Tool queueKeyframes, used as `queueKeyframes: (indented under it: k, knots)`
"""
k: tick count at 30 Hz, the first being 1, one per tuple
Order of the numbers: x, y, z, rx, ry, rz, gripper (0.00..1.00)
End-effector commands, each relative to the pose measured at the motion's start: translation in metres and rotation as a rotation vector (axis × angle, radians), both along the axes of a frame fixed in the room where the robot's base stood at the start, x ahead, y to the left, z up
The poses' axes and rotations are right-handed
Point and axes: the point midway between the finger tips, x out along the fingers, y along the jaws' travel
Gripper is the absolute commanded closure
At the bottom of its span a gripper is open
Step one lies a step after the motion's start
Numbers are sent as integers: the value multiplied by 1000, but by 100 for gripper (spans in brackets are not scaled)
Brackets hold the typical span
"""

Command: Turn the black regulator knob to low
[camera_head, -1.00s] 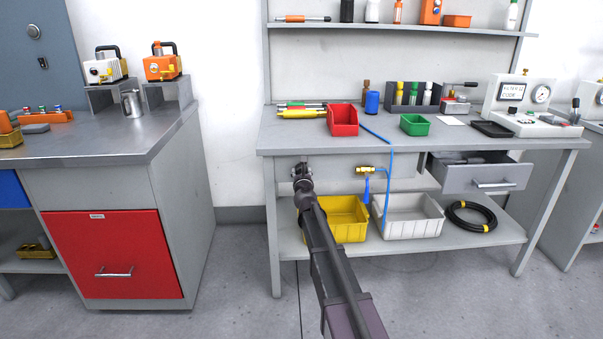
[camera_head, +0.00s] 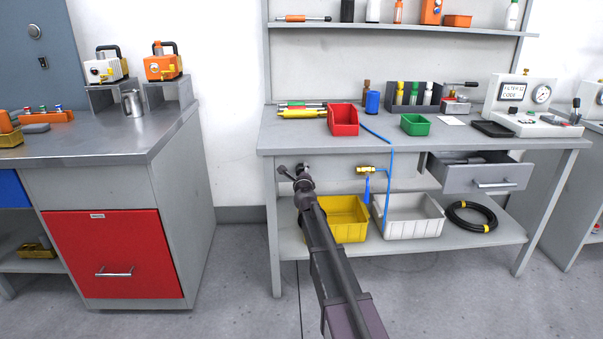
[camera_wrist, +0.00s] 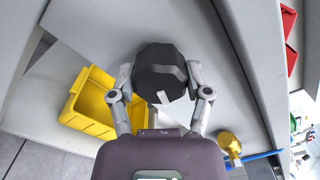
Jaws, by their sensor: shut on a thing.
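The black regulator knob (camera_wrist: 156,58) fills the middle of the wrist view. It is a dark, many-sided knob with a raised bar across its face and a small white mark at its lower edge in that view. My gripper (camera_wrist: 160,84) has one finger on each side of the knob and is shut on it. In the head view my gripper (camera_head: 297,172) is at the front panel under the left part of the bench top, and it hides the knob there. I cannot read any low or high label.
A yellow bin (camera_head: 351,229) and a white bin (camera_head: 408,228) stand on the lower shelf below my gripper. A brass valve (camera_head: 366,170) with a blue hose is just to the right. An open drawer (camera_head: 480,176) juts out farther right.

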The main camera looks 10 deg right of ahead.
Motion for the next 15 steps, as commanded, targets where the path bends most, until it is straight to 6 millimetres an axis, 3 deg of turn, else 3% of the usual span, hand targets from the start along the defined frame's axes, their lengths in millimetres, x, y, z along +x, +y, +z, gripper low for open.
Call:
queueKeyframes:
  k: [15]
  knots:
    - [3,0,0,-326,53,-1,84]
